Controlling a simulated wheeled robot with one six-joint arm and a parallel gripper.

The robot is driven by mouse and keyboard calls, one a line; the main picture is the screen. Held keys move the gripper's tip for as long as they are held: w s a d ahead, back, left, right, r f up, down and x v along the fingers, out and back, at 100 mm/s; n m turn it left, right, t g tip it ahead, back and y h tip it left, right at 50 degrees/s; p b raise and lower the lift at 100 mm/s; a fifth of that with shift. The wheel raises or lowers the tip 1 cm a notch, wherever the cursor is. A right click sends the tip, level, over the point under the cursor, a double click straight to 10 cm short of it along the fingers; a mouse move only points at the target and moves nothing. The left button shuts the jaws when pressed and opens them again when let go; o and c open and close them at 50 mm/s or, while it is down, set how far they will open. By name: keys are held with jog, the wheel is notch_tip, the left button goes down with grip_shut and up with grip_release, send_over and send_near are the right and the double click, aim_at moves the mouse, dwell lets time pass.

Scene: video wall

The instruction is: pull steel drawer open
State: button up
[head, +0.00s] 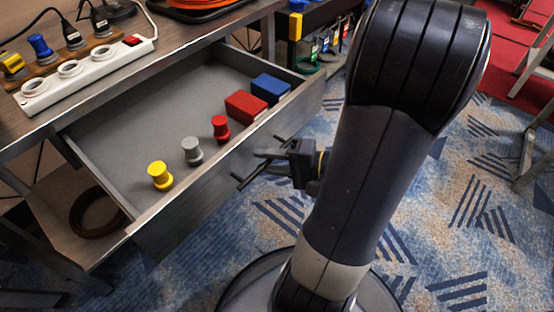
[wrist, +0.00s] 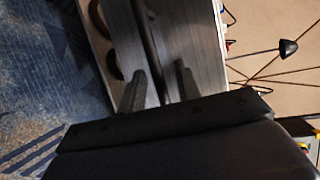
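The steel drawer (head: 215,83) stands pulled out from under the bench, with its grey inside showing. Its dark bar handle (head: 243,180) sits on the front panel, and the bar also shows in the wrist view (wrist: 151,45). My gripper (head: 262,160) is at the handle, on the outer side of the drawer front. In the wrist view my gripper's two fingers (wrist: 160,85) stand apart, one on each side of the bar. A gap shows between bar and fingers, so the gripper looks open. My arm hides part of the scene on the right.
The drawer holds yellow, grey and red knobs, a red block (head: 246,107) and a blue block (head: 270,88). A white power strip (head: 88,75) lies on the bench top (head: 185,58). A brown ring (head: 98,212) lies on the lower shelf. Patterned carpet (head: 215,240) is clear before the drawer.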

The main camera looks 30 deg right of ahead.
jog(key=p+v, duration=0.2)
jog(key=v, duration=0.8)
jog(key=shift+s+d, duration=0.25)
jog(key=shift+s, duration=0.05)
jog(key=shift+b+x, duration=1.05)
jog(key=shift+x, duration=4.4)
